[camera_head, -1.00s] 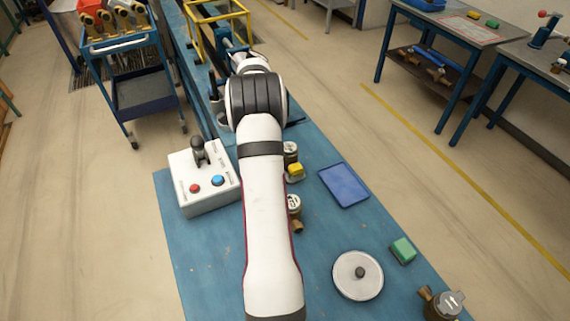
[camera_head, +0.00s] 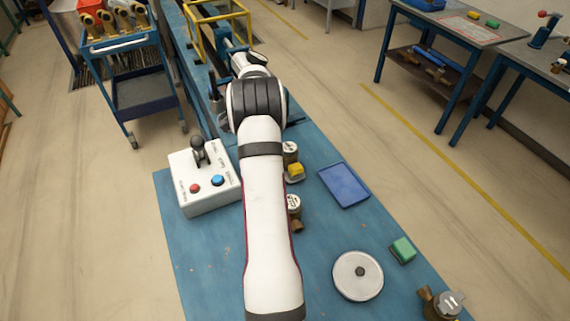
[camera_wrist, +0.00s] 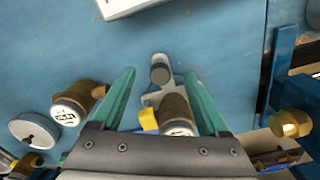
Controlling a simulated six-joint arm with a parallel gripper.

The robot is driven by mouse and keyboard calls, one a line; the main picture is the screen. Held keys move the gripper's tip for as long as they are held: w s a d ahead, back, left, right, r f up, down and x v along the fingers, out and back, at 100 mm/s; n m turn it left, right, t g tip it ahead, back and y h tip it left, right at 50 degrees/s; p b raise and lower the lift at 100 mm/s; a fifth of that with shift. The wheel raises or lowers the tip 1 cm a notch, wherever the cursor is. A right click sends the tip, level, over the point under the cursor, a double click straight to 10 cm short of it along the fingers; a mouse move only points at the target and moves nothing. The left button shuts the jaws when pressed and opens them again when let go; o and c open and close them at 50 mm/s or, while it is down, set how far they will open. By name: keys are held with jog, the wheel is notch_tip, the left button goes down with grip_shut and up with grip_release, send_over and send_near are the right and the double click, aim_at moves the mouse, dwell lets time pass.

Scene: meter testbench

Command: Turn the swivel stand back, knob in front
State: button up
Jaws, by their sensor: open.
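In the wrist view, the swivel stand is a light grey base (camera_wrist: 152,98) with an upright dark knob (camera_wrist: 160,73). A brass meter (camera_wrist: 175,110) stands at the stand's lower end, with a yellow part (camera_wrist: 148,119) beside it. The knob points to the picture's top, toward the white control box. My gripper (camera_wrist: 160,75) is open, its teal fingers to either side of the knob and apart from it. Its height over the knob is hard to tell. In the head view my arm hides the gripper and knob; the meter's top (camera_head: 290,150) and yellow part (camera_head: 295,169) show.
A control box (camera_head: 205,180) with a lever and buttons stands left of my arm. Another brass meter (camera_head: 294,208), a blue tray (camera_head: 344,185), a green block (camera_head: 403,249) and a round grey disc (camera_head: 358,276) are on the right. The blue bench is bare between them.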

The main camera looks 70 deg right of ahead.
jog(key=shift+w+d, duration=0.5)
jog(key=shift+d, duration=0.35)
jog(key=shift+w+d, duration=0.5)
jog(key=shift+d, duration=0.35)
jog(key=shift+w+d, duration=0.15)
jog(key=shift+d, duration=0.6)
jog(key=shift+w+d, duration=0.1)
jog(key=shift+d, duration=0.65)
jog(key=o, duration=0.4)
jog(key=shift+c, duration=0.2)
jog(key=shift+r, duration=2.8)
